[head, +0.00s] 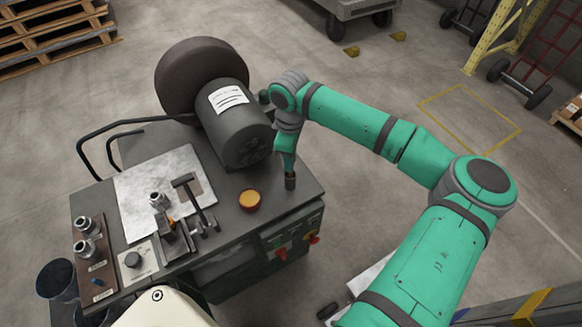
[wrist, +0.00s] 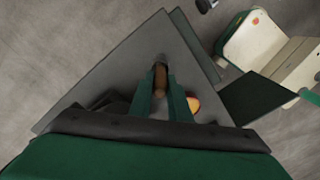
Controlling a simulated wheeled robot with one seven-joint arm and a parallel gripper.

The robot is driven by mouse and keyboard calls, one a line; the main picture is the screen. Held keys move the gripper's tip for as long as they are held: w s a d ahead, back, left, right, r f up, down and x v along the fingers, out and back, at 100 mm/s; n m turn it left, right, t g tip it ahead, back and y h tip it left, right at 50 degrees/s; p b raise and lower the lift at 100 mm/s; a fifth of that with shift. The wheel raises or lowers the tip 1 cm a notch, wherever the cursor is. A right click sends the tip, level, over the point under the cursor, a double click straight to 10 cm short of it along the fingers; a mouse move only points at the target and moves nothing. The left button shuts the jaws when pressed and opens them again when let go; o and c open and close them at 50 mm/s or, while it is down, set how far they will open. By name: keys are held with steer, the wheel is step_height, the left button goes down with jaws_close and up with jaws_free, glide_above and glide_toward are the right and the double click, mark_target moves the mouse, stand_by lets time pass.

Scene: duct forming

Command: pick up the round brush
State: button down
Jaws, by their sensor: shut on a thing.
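My gripper (head: 289,168) points down over the right corner of the dark bench top, just right of the orange bowl. It is shut on a small upright thing, which I take to be the round brush (head: 290,182); in the head view only its dark lower part shows below the fingers. In the wrist view the brush (wrist: 160,79) is brown with a dark far end, between the two green fingers. I cannot tell whether its lower end touches the bench.
A hammer-like tool (head: 193,199) and metal fittings (head: 86,247) lie further left. The bench's right edge is close, with open floor beyond.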

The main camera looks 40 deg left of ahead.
steer(key=shift+r, duration=0.1)
step_height(320, 180, up, 10)
steer(key=shift+s+f, duration=0.1)
stand_by(0.3)
steer(key=shift+f, duration=0.1)
stand_by(1.9)
